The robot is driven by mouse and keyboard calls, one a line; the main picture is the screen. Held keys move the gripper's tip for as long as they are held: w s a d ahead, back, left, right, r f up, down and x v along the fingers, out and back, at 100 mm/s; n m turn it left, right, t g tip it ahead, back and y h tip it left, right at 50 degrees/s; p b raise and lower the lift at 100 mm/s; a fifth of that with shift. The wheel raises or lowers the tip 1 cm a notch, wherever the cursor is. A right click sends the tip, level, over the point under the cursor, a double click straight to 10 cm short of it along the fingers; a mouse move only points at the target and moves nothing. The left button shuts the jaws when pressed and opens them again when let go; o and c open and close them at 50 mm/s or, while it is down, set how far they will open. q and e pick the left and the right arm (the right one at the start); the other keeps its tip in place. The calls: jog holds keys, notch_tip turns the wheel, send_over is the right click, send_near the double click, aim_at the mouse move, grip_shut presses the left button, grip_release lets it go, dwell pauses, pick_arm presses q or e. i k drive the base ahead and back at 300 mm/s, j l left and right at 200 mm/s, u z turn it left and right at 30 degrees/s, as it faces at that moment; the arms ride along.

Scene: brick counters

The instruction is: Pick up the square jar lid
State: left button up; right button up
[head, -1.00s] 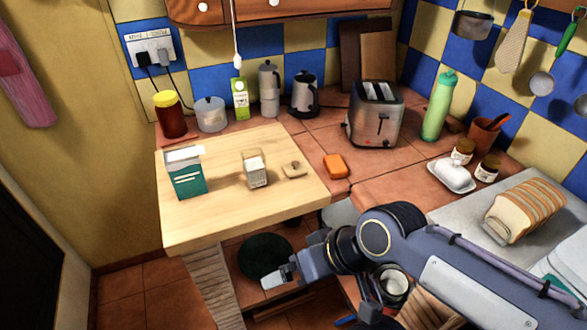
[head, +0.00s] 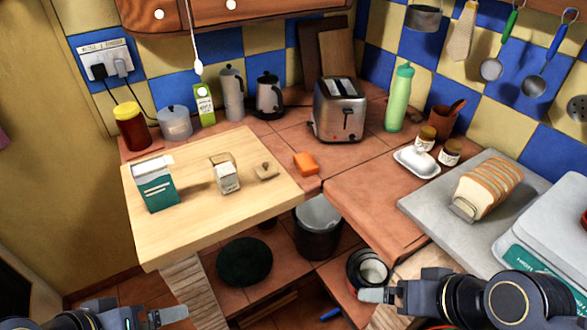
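The square jar lid (head: 265,171), small and beige with a knob on top, lies flat on the light wooden board (head: 150,242). Just left of it stands a small square jar (head: 227,180) with a wire clasp raised at its top. My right gripper (head: 372,295) is low in front of the counters, right of and nearer than the lid, well apart from it. My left gripper (head: 174,314) is at the bottom left, below the board's front edge. Both grippers are seen side-on, so their finger gaps do not show. I see nothing held in either.
A teal and white carton (head: 157,184) stands on the board's left part. An orange block (head: 306,163) lies on the tiles right of the board. A toaster (head: 338,110) stands behind. Bread (head: 489,188) sits on a grey slab at right. The board's front is clear.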

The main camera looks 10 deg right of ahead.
aim_at(267, 170)
jog(key=i+j+z, duration=0.2)
jog(key=z, duration=0.25)
jog(key=i+j+z, duration=0.15)
jog(key=z, duration=0.35)
jog(key=j+z, duration=0.45)
jog(key=i+l, duration=0.05)
